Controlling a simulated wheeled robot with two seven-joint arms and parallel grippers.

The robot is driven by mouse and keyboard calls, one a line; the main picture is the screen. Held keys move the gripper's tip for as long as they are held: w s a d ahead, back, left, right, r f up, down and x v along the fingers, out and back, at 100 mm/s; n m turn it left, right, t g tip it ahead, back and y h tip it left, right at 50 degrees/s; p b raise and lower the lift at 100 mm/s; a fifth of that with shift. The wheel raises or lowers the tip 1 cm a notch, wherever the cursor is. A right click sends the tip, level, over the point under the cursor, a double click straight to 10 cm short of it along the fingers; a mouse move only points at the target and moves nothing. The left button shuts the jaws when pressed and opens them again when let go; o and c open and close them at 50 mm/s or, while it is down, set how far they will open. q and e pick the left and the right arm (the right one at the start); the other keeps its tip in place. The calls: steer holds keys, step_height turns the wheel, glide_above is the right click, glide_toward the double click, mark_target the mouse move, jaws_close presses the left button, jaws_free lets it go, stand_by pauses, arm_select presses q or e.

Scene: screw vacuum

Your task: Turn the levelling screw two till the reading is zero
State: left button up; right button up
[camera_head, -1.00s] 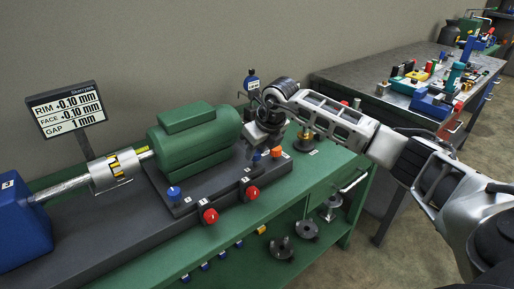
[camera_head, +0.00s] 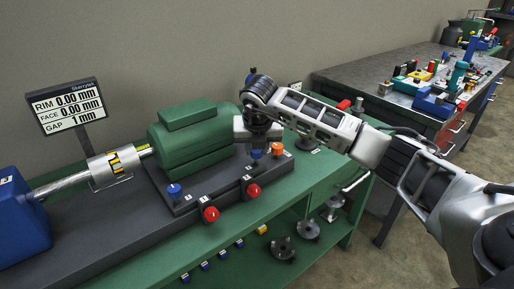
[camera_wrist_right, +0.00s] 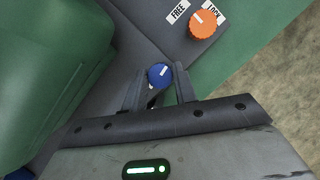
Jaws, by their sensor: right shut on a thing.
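The display (camera_head: 68,106) reads RIM 0.00 mm, FACE 0.00 mm and GAP 1 mm. My right gripper (camera_head: 257,146) points down at the far right end of the green motor (camera_head: 190,142). It is shut on a blue screw knob (camera_head: 256,154). The right wrist view shows this blue knob (camera_wrist_right: 158,74), with a white mark, between my fingertips (camera_wrist_right: 158,84). The number beside it is not readable. Another blue knob (camera_head: 174,191) stands at the near left corner of the base plate. My left gripper is not in view.
An orange knob (camera_head: 277,149) stands just right of the gripper; the right wrist view shows it (camera_wrist_right: 203,24) between FREE and LOCK labels. Two red knobs (camera_head: 211,214) (camera_head: 254,190) line the plate's front edge. A cluttered grey bench (camera_head: 345,78) stands behind, right.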

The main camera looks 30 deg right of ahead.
stand_by(0.4)
steer(key=o, duration=1)
steer(key=shift+r, duration=0.1)
steer(key=b+v, duration=0.1)
steer(key=v, duration=1.4)
steer(key=shift+s+a+r, duration=0.1)
steer(key=shift+a+r, duration=0.05)
steer(key=shift+r, duration=0.25)
steer(key=shift+f, duration=0.1)
